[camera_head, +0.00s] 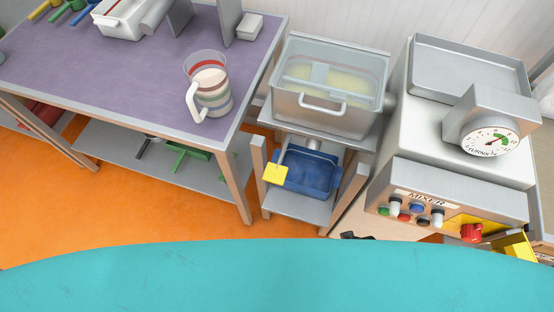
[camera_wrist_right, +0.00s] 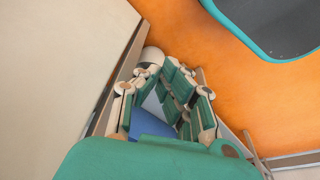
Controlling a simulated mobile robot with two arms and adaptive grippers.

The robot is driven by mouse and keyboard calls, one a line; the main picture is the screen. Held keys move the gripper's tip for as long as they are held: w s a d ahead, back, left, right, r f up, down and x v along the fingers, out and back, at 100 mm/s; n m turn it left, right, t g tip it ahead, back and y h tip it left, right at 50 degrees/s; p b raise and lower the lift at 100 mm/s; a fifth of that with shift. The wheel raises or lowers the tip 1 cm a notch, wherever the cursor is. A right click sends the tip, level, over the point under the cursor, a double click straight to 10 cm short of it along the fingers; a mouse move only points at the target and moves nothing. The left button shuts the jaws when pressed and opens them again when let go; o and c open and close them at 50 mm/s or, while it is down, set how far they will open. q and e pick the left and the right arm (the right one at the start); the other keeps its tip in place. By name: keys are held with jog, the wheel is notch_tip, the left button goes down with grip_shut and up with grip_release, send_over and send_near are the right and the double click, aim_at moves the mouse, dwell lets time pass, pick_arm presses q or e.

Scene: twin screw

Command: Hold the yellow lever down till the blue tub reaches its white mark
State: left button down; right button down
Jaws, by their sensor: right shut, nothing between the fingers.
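The yellow lever (camera_head: 275,174) shows as a flat square tab at the front left of the blue tub. The blue tub (camera_head: 318,183) stands on the lower shelf under the metal tank (camera_head: 330,118). I cannot make out its white mark or its fill level. My right gripper (camera_wrist_right: 162,70), green and beige, is shut and empty in the right wrist view. A blue patch (camera_wrist_right: 150,124) shows behind its fingers, perhaps the tub; the lever is not visible there. My left gripper is not in view.
A purple-topped table (camera_head: 110,75) with a striped jug (camera_head: 212,88) stands at left. A mixer (camera_head: 455,195) with a dial (camera_head: 490,137) stands at right. Wooden posts (camera_head: 352,185) flank the tub's shelf. Orange floor (camera_head: 150,205) is open at left.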

jog(key=w+a+r+n+y+p, duration=0.1)
jog(key=w+a+r+n, duration=0.3)
jog(key=r, duration=0.8)
jog(key=w+a+r+n+y+p, duration=0.2)
jog(key=w+a+r+n+y, duration=0.1)
jog(key=r, duration=1)
jog(key=w+a+r+n+y+p, duration=0.1)
jog(key=w+a+r+n+y, duration=0.2)
jog(key=r, duration=1)
jog(key=w+a+n, duration=0.1)
jog(key=w+a, duration=0.2)
jog(key=shift+a+n+y+p, duration=0.3)
jog(key=shift+y+p, duration=0.05)
jog(key=shift+y, duration=0.05)
jog(key=shift+w+a, duration=0.1)
jog(key=p, duration=0.2)
send_over(277, 173)
jog(key=f, duration=0.6)
jog(key=shift+d+f, duration=0.1)
jog(key=shift+d, duration=0.15)
jog(key=f, duration=0.3)
jog(key=shift+a+f, duration=0.3)
jog(key=shift+f, duration=0.6)
